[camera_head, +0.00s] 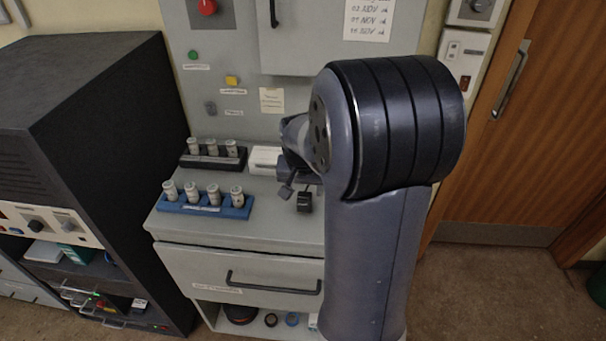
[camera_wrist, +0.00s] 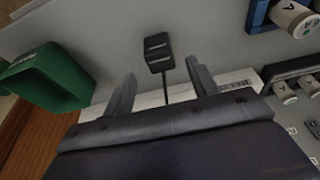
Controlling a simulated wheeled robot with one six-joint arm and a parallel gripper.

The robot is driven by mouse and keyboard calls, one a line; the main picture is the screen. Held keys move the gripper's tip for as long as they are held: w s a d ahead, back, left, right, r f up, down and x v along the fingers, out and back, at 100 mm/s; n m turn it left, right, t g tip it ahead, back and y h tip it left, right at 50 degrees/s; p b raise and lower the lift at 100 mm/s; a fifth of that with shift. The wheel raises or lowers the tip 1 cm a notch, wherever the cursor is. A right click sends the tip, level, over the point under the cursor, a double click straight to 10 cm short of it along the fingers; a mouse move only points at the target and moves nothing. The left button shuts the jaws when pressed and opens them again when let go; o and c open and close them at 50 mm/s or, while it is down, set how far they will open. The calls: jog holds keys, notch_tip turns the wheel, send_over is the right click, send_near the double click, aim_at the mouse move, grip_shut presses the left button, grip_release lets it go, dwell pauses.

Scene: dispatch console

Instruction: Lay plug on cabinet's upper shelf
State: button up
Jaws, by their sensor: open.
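The black plug (camera_head: 304,203) lies on the grey console top, just below my gripper; part of the scene beside it is hidden by my arm. In the wrist view the plug (camera_wrist: 158,50) shows as a dark block with a thin stem pointing towards my gripper. My gripper (camera_wrist: 161,86) is open, with one finger on each side of the stem and the block beyond the fingertips. My gripper is partly hidden by my arm in the head view. A black cabinet (camera_head: 80,105) stands at the left, with open shelves (camera_head: 75,265) low in its front.
A blue rack (camera_head: 207,208) and a black rack (camera_head: 213,160) hold several cylinders on the console. A white box (camera_head: 264,158) stands behind. A green container (camera_wrist: 45,80) shows in the wrist view. A closed drawer (camera_head: 240,275) sits below the top; a wooden door (camera_head: 535,120) is right.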

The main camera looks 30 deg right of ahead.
jog(key=v, duration=0.7)
jog(key=shift+r, duration=0.2)
dwell(1.0)
